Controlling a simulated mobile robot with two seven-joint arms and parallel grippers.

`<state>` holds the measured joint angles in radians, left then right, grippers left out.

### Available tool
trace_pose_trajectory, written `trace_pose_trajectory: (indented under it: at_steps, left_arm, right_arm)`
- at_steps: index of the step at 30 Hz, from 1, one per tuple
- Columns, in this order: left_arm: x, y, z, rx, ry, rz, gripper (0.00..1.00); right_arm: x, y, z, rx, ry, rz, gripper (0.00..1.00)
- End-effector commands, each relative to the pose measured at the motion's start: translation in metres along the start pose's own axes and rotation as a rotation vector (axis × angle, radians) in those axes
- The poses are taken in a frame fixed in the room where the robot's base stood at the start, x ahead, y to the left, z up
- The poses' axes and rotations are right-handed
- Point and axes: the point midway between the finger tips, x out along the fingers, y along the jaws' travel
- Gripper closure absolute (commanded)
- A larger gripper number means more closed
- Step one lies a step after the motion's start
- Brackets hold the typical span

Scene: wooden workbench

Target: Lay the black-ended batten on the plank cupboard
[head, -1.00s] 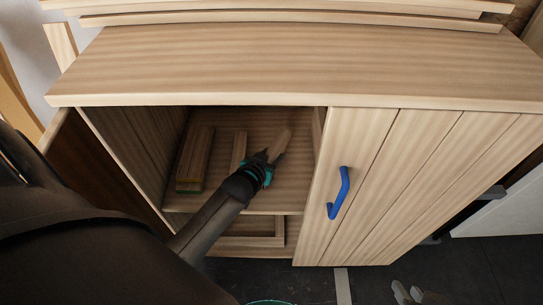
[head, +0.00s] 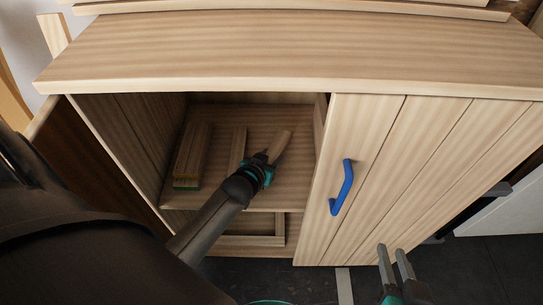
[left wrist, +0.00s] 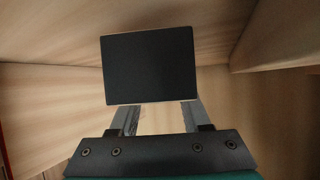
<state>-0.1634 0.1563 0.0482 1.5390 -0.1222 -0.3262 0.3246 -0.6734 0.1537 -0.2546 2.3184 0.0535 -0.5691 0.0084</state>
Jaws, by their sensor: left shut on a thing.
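The black-ended batten (head: 281,147) is inside the open left bay of the plank cupboard (head: 250,50). In the left wrist view its black end (left wrist: 150,68) faces the camera, between and above the fingertips. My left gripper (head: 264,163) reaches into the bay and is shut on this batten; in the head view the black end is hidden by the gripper. Whether the batten touches the shelf I cannot tell. My right gripper (head: 394,263) is outside, low in front of the shut plank door, its two fingers apart and empty.
A block with a green and yellow end (head: 187,184) and another pale batten (head: 237,150) lie on the shelf (head: 218,193) to the left. The cupboard top is bare, with stacked boards (head: 300,11) behind it. A blue handle (head: 342,187) sticks out from the door.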

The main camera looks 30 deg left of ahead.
Motion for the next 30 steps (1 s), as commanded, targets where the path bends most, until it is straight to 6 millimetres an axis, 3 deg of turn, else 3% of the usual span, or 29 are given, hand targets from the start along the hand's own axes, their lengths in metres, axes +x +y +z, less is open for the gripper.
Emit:
trace_pose_trajectory:
  at_steps: [25, 26, 30]
  left_arm:
    - [0.006, 0.000, 0.010, 0.000, 0.001, 0.000, 1.00]
    - [0.006, 0.000, 0.010, 0.000, 0.002, 0.000, 0.51]
    - [0.006, 0.000, 0.009, 0.000, 0.002, 0.000, 0.35]
  right_arm:
    - [0.004, 0.001, 0.007, 0.000, -0.001, 0.001, 0.70]
    - [0.004, 0.001, 0.007, 0.000, -0.001, 0.001, 0.70]
    - [0.004, 0.001, 0.006, 0.000, -0.001, 0.001, 0.70]
